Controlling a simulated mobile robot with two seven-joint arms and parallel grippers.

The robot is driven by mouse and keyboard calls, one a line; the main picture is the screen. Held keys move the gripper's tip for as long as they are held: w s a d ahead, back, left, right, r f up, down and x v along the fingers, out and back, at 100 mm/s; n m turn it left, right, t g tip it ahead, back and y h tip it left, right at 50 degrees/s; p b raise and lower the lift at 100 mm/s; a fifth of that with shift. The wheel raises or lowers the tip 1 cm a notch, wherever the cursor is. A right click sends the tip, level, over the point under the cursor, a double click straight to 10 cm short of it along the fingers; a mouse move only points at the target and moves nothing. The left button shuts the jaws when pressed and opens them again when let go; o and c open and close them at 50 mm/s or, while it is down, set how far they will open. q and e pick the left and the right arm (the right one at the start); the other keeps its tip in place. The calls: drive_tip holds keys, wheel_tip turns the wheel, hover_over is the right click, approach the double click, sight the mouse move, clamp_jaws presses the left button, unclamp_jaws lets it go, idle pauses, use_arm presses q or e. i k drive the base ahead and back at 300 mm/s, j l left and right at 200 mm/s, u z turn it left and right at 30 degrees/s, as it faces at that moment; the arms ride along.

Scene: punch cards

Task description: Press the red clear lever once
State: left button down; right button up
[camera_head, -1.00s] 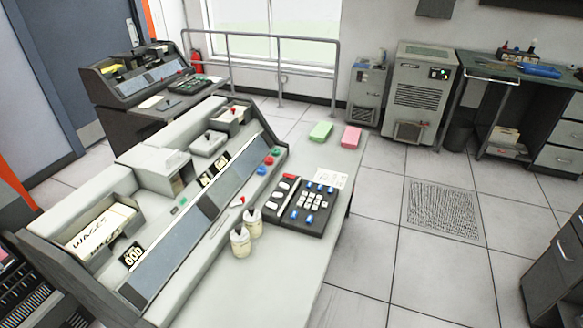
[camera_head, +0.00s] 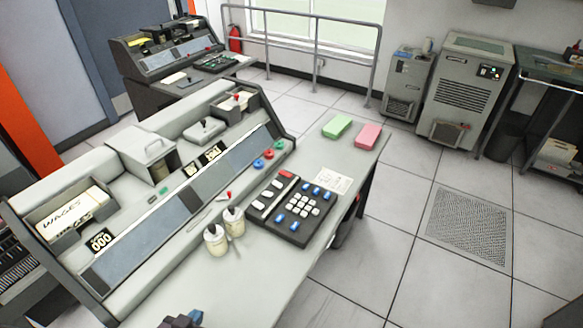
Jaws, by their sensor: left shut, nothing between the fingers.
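The grey punch-card console (camera_head: 266,293) carries several red parts. A red bar-shaped key or lever (camera_head: 287,174) sits at the far left corner of the dark keypad (camera_head: 292,234). A small red-tipped lever (camera_head: 229,195) stands on the console left of the keypad, near the long dark panel. I cannot tell from markings which is the clear lever. My left gripper (camera_head: 183,319) barely shows at the bottom edge, dark with a blue part. It is shut and empty, apart from the keypad and both red parts. My right gripper is out of view.
Two white pots (camera_head: 215,239) stand just left of the keypad. Red, green and blue buttons (camera_head: 268,153) lie behind it. A green block (camera_head: 337,126) and a pink block (camera_head: 367,136) rest at the far right end. The front desktop is mostly clear.

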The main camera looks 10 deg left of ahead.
sight(282, 172)
drive_tip(key=i+l, duration=0.15)
drive_tip(key=l, duration=0.15)
drive_tip(key=i+l, duration=0.2)
drive_tip(key=l, duration=0.15)
drive_tip(key=i+l, duration=0.15)
drive_tip(key=l, duration=0.15)
drive_tip(key=i+l+u, duration=0.1)
drive_tip(key=l, duration=0.25)
drive_tip(key=i, duration=0.05)
